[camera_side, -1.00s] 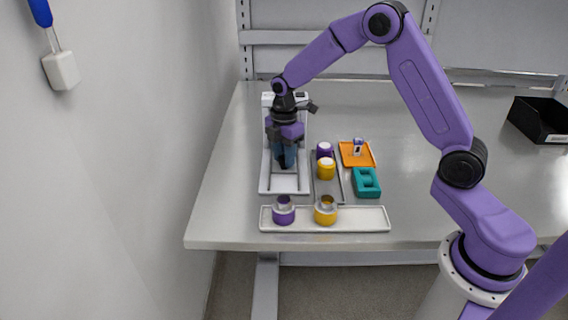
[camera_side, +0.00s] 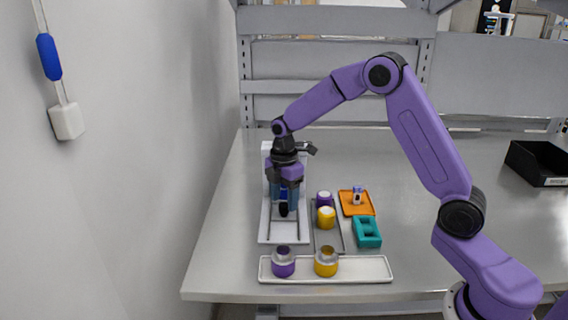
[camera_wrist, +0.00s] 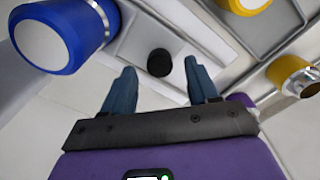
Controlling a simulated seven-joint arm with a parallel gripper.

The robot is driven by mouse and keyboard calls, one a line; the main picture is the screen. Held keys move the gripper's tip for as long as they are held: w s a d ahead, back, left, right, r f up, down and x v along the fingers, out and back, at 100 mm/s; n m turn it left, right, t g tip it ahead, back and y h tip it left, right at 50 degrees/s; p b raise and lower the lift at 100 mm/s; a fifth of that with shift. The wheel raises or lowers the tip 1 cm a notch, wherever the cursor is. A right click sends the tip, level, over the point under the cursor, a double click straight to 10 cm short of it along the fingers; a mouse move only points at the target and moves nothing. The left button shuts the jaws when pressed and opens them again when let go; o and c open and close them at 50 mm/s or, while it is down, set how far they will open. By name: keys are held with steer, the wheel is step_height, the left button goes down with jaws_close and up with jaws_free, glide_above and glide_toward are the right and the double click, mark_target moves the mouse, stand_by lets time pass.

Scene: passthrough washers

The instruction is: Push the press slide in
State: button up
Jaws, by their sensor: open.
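The white press (camera_side: 263,228) stands on the table at the left in the side view, with my gripper over it. My gripper (camera_side: 285,212) points down with its blue fingers spread. In the wrist view, the round black knob (camera_wrist: 159,62) appears between the fingertips of my gripper (camera_wrist: 162,70), with a gap on both sides. I take it for the slide's knob; whether the fingers reach down to its height is unclear. A blue cylinder with a white top (camera_wrist: 60,35) is up and left of the fingers. The slide's body is mostly hidden in the side view.
A grey tray (camera_side: 328,240) right of the press holds a purple and a yellow cylinder (camera_side: 326,218). An orange tray (camera_side: 357,209) and a teal block (camera_side: 367,233) lie further right. A white tray (camera_side: 358,268) in front bears purple (camera_side: 283,267) and yellow (camera_side: 326,267) pieces with metal tops.

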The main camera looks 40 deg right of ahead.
step_height(320, 180, up, 16)
steer(key=shift+f, duration=0.25)
stand_by(0.3)
steer(key=a+f+h, duration=0.1)
steer(key=a+h, duration=0.3)
steer(key=a, duration=0.3)
steer(key=x, duration=1.7)
steer(key=shift+d+f, duration=0.15)
steer(key=shift+d, duration=0.15)
